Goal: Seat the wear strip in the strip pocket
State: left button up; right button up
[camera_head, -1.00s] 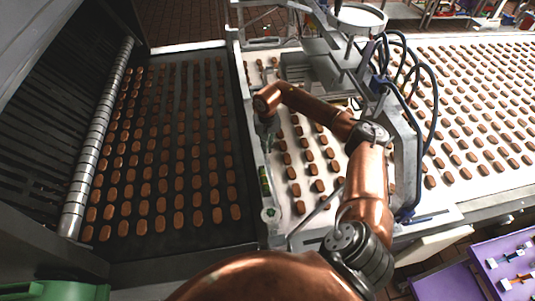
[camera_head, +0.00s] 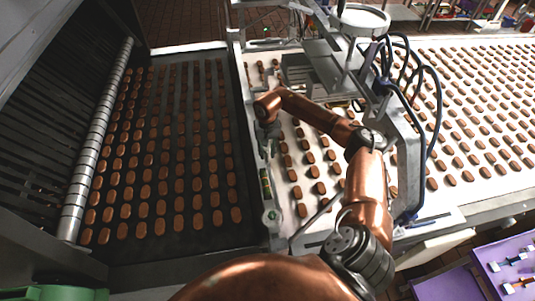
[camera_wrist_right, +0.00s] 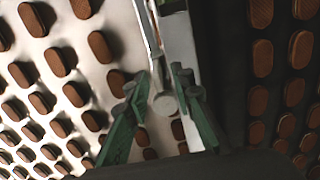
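My right gripper (camera_head: 267,135) points down over the narrow light rail (camera_head: 273,225) between the dark belt and the white belt. In the right wrist view its two green-grey fingers (camera_wrist_right: 160,88) stand apart. A pale piece with a rounded end (camera_wrist_right: 163,104) shows between them. I cannot tell whether the fingers touch it, or whether it is the wear strip or part of the rail. I cannot make out the strip pocket for certain. My left gripper is out of view.
Rows of brown biscuits lie on the dark belt (camera_head: 240,228) at left and the white belt (camera_head: 465,192) at right. A grey machine with a round bowl (camera_head: 359,19) and dark hoses stands beside my right arm. Purple trays (camera_head: 445,284) are at lower right.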

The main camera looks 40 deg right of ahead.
notch_tip(320, 180, up, 12)
jog(key=b, duration=0.2)
jog(key=shift+f+b, duration=0.25)
jog(key=shift+b, duration=0.05)
dwell(0.3)
